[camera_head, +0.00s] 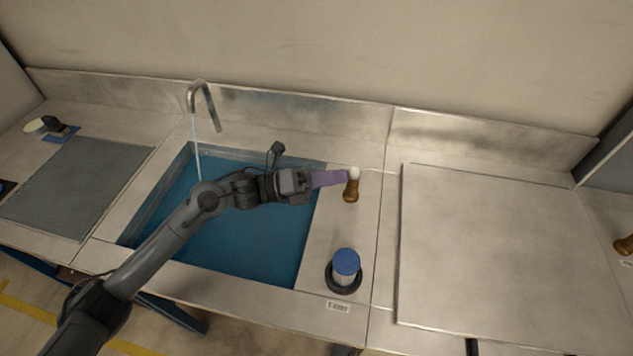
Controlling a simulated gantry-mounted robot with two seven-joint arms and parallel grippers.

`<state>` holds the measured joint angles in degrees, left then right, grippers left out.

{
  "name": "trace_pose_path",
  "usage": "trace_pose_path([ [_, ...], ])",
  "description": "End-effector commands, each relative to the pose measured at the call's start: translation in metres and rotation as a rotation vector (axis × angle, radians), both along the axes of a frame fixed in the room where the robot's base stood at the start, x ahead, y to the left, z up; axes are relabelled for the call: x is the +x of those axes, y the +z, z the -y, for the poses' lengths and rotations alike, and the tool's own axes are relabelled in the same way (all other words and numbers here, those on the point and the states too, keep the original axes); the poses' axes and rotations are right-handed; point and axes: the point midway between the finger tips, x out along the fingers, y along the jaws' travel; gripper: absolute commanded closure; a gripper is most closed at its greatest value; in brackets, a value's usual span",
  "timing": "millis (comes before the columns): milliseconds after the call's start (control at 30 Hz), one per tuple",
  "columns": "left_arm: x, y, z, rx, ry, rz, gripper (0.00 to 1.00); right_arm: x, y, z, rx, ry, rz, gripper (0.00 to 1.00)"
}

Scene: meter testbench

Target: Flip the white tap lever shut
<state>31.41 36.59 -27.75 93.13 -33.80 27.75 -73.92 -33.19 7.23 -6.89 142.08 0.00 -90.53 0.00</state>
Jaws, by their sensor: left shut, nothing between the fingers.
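The white tap lever (354,173) sits on top of a small brown tap body (351,192) on the steel counter right of the sink. My left gripper (340,178) reaches across the sink from the left, with its purple fingers shut and empty. The fingertips are right beside the left side of the white lever; I cannot tell whether they touch it. A curved metal faucet (203,105) stands behind the sink, and a thin stream of water (196,150) falls from it. My right gripper is not in view.
The blue-lined sink basin (240,252) lies beneath my left arm. A blue-capped cylinder (344,265) stands in a dark ring near the "Filter" label. A raised steel panel (495,250) lies to the right. Another brown fitting (625,245) is at the right edge. A backsplash (290,112) runs behind.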

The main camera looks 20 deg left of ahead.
Motion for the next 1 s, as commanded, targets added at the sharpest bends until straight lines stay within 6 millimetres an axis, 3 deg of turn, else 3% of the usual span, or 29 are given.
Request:
trace_pose_path([
  [100, 0.009, 0.016, 0.001, -0.011, -0.002, -0.108, 1.00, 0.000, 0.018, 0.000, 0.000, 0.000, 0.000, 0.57],
  [400, 0.033, 0.030, -0.001, -0.042, -0.003, -0.368, 1.00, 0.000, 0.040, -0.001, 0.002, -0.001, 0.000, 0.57],
  [700, 0.050, 0.033, -0.003, -0.061, -0.005, -0.542, 1.00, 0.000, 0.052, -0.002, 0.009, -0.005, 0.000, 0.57],
  [1000, 0.056, 0.033, -0.003, -0.068, -0.006, -0.609, 1.00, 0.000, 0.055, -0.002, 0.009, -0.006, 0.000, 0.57],
])
